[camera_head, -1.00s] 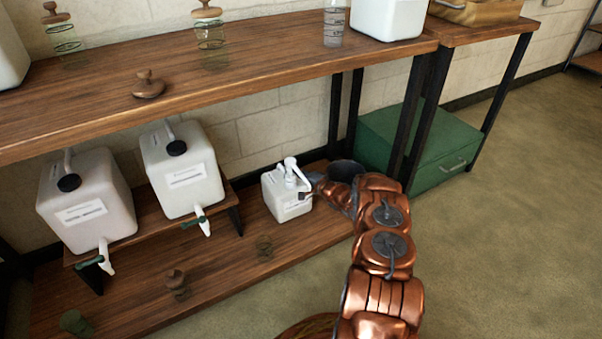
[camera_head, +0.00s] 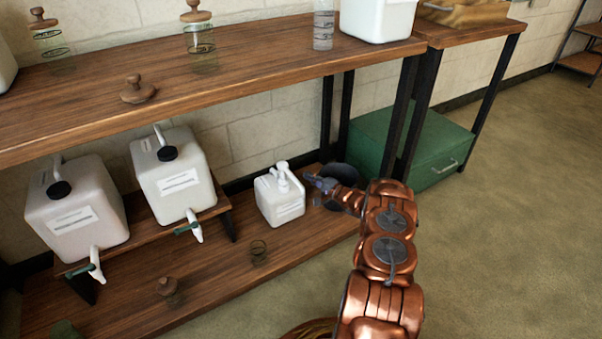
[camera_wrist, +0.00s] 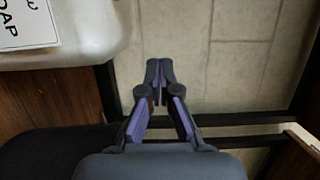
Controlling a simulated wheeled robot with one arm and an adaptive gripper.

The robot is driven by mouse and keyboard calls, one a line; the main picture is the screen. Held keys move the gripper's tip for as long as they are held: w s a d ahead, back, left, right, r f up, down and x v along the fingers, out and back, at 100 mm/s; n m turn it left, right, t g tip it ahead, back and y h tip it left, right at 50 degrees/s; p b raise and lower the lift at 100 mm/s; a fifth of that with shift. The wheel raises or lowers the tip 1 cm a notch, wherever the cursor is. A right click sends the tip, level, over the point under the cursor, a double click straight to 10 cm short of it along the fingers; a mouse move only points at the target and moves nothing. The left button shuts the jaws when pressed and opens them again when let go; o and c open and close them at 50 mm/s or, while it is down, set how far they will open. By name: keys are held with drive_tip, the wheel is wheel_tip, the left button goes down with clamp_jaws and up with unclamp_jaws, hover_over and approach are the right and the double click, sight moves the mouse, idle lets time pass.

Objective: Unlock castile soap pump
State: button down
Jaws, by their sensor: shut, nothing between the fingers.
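A white square jug (camera_head: 281,206) with a label stands upright on the bottom shelf. Its white pump (camera_head: 285,174) is on top; whether it is locked I cannot tell. My gripper (camera_head: 310,179) is just right of the pump, with a small gap between them as seen from the head camera. In the wrist view my gripper (camera_wrist: 160,68) is shut, its tips together, with nothing between them.
Two white jugs with taps, a left one (camera_head: 85,190) and a right one (camera_head: 178,165), stand on a low riser. The upper shelf (camera_head: 210,85) overhangs the bottom shelf. A dark round vessel (camera_head: 340,173) is behind my gripper; a green box (camera_head: 430,145) stands farther right.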

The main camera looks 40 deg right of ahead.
drive_tip(key=shift+d+p+v, duration=0.25)
drive_tip(key=shift+p+v, duration=0.1)
drive_tip(key=shift+v, duration=0.95)
drive_tip(key=shift+d+p+v, duration=0.25)
drive_tip(key=shift+p+v, duration=0.1)
drive_tip(key=shift+v, duration=0.95)
